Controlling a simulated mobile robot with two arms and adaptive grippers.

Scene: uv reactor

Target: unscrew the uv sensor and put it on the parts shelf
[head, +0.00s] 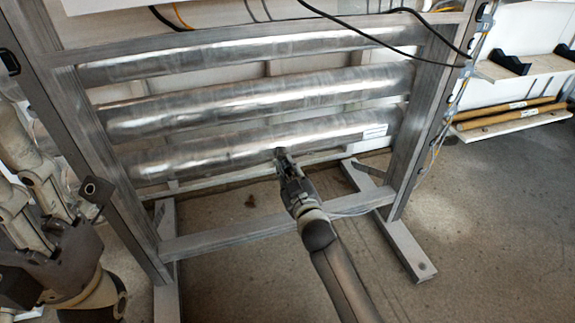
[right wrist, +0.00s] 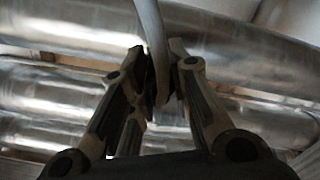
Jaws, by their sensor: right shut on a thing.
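My right gripper (head: 281,158) reaches up to the lowest steel tube (head: 220,145) of the reactor frame. In the right wrist view its two fingers (right wrist: 162,75) are shut on a slim grey piece, which I take to be the uv sensor (right wrist: 161,82). A grey cable-like length (right wrist: 149,25) runs up from it. In the head view the fingers hide the sensor, and I cannot tell whether it is still seated in the tube. The parts shelf (head: 545,66) is at the right edge. My left gripper (head: 85,205) is at the left; its finger opening is unclear.
Two more steel tubes lie above, the middle one (head: 260,98) and the top one (head: 240,53). Frame posts (head: 425,120) and floor feet (head: 408,248) stand around them. Black cables (head: 400,45) hang at upper right. A lower shelf (head: 515,117) holds yellow rods. Floor at right is clear.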

